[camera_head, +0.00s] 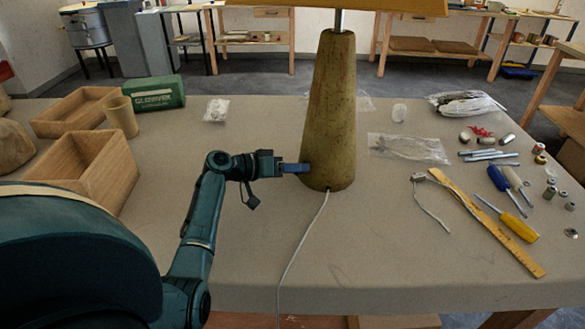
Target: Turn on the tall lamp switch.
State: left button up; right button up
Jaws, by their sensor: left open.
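The tall lamp has a tapered brown base (330,115) standing upright on the table, with a metal stem (338,20) and the lower edge of a tan shade (380,6) at the top of the head view. A white cord (302,245) runs from its foot over the table's front edge. My left gripper (296,168) is open and points right, its fingertips at the lower left side of the lamp base. I cannot tell whether they touch it. I cannot make out a switch on the lamp. My right gripper is not in view.
Wooden boxes (88,168), a cup (121,117) and a green box (155,93) stand at left. At right lie a ruler (488,223), screwdrivers (507,218), metal rods (482,155), plastic bags (408,148) and a short cord (430,208). The table front beside the lamp is mostly clear.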

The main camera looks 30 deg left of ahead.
pick_arm(q)
jog(key=c, duration=1)
